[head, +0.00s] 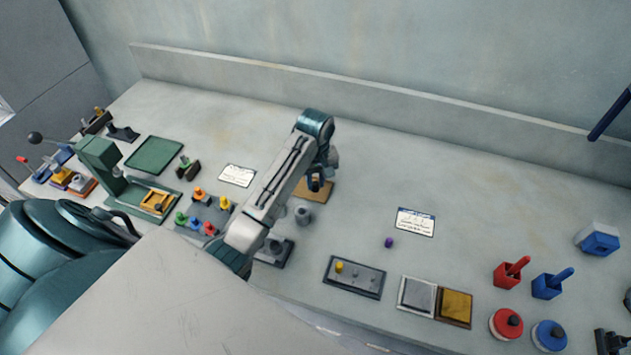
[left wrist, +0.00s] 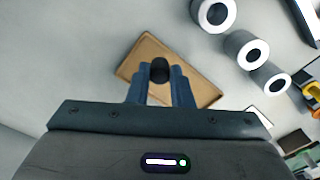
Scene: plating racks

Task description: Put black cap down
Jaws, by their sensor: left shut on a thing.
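The black cap (left wrist: 159,70) shows in the left wrist view, between the fingertips of my left gripper (left wrist: 160,78). The gripper is shut on it, over a tan wooden tray (left wrist: 146,50). I cannot tell whether the cap touches the tray. In the head view my left gripper (head: 318,183) is at the tray (head: 322,192), and the cap is hidden there by the gripper and arm. My right gripper does not show clearly in either view.
A grey peg plate with a yellow peg (head: 339,267) sits nearer the front. A white card (head: 416,222) and purple piece (head: 389,242) lie to the right. Bench behind the tray is clear.

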